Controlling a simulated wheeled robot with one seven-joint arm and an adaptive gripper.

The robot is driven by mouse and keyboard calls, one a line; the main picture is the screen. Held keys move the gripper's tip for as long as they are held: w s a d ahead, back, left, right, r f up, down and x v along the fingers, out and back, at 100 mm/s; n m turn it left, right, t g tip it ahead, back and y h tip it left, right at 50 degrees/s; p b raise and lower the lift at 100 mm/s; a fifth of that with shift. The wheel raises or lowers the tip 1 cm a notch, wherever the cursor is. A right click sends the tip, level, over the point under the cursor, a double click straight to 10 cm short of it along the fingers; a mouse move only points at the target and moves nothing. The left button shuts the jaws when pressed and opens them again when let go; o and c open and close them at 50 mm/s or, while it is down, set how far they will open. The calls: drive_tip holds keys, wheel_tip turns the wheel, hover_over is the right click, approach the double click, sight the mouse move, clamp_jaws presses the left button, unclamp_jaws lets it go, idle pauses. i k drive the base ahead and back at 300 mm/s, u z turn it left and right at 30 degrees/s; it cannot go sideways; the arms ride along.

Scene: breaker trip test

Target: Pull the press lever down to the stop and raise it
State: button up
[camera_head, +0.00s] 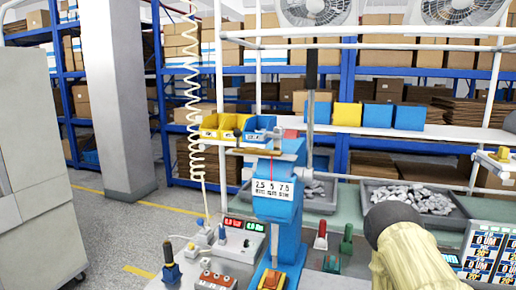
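The blue press (279,207) stands upright on the bench, with a white scale plate reading 2.5, 5 and 7.5 on its front. Its lever (309,125) is a thin bar standing nearly vertical at the press's right side, with a dark grip (312,70) at the top. The lever is raised. An orange block sits at the press's foot. A beige link of my arm with a dark rounded end shows at the lower right, apart from the lever. My gripper is not visible.
Grey trays (453,222) of metal parts stand behind the press. A control box (238,241) with red and green displays is to its left, and red and green handled tools (320,236) are to its right. A coiled cream hose (191,100) hangs at the left.

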sight(312, 56)
drive_tip(key=z, duration=1.5)
drive_tip(key=k, duration=0.75)
drive_tip(key=u, duration=1.05)
drive_tip(key=i, duration=0.5)
drive_tip(key=z, duration=0.05)
